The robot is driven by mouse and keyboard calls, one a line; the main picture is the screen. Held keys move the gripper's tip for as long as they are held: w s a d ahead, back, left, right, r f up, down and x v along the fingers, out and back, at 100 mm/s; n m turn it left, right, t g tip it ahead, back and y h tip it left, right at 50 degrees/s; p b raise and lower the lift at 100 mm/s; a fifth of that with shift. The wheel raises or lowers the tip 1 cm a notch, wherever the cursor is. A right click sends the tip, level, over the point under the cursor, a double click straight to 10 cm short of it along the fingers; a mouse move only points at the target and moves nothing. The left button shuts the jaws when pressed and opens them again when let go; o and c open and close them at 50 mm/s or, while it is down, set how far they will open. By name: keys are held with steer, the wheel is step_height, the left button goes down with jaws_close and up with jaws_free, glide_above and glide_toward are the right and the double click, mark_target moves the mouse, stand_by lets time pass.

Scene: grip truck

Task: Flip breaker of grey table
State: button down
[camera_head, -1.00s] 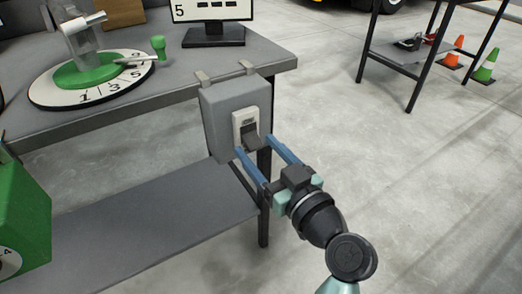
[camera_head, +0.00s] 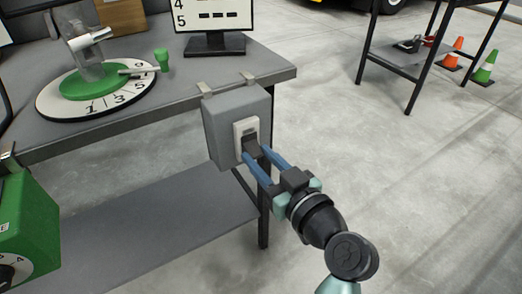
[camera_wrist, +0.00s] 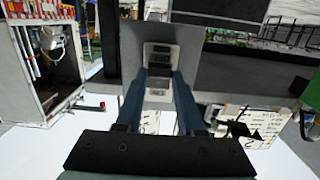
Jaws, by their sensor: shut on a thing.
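The breaker is a grey box (camera_head: 222,128) clamped to the front edge of the grey table (camera_head: 190,93), near its right corner. A pale switch plate with a dark lever (camera_head: 252,147) sits on its face. My gripper (camera_head: 254,157) reaches the lever from the lower right, with its two blue fingers closed in on it. In the wrist view the box (camera_wrist: 184,45) is straight ahead, and the switch plate (camera_wrist: 158,58) shows between the fingers.
On the table stand a numbered dial with a green handle (camera_head: 96,98) and a display stand (camera_head: 213,43). A green box (camera_head: 28,225) is at the lower left. A lower shelf (camera_head: 150,235) lies under the table. Floor to the right is open, with cones (camera_head: 485,68) farther back.

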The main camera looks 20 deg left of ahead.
mark_target(251, 144)
step_height(251, 144, up, 2)
steer(key=g+h+p, duration=0.1)
steer(key=p, duration=0.4)
steer(key=shift+r+h, duration=0.15)
steer(key=shift+h, duration=0.15)
steer(key=g+h+p, duration=0.1)
steer(key=p, duration=0.3)
steer(key=r+g+h+p, duration=0.1)
steer(key=h+p, duration=0.1)
steer(key=p, duration=0.3)
steer(key=shift+w+a+r+g+p, duration=0.1)
steer(key=shift+r+g+p, duration=0.2)
steer(key=h+p, duration=0.1)
steer(key=p, duration=0.2)
steer(key=g+h+p, duration=0.1)
steer(key=p, duration=0.1)
steer(key=shift+w+a+r+g+p, duration=0.2)
steer(key=shift+r+g+p, duration=0.1)
steer(key=shift+r+p, duration=0.1)
steer(key=h+p, duration=0.1)
steer(key=p, duration=0.1)
steer(key=shift+w+a+g+p, duration=0.1)
steer(key=shift+a+g+p, duration=0.05)
steer(key=shift+g+p, duration=0.25)
steer(key=shift+f+h+p, duration=0.1)
steer(key=shift+h+p, duration=0.2)
steer(key=c, duration=0.5)
jaws_free()
steer(key=shift+a, duration=0.1)
